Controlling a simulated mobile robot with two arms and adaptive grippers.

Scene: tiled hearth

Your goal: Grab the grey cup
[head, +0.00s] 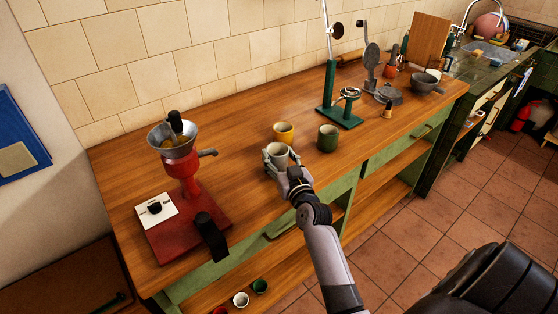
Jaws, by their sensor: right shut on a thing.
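The grey cup (278,154) is upright at the front part of the wooden counter. My right gripper (279,163) is shut on it, with the fingers around its sides. The fingers hide part of the cup's lower side, and I cannot tell whether its base touches the counter. A yellow cup (284,131) stands just behind it, and a green cup (328,138) stands to its right. My left gripper is not in view.
A red coffee grinder (183,175) stands at the left of the wooden counter (240,190). A green lever press (340,112) stands behind the cups. Bowls, a pan (424,83) and a cutting board (428,38) are at the far right. Several cups sit on the lower shelf.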

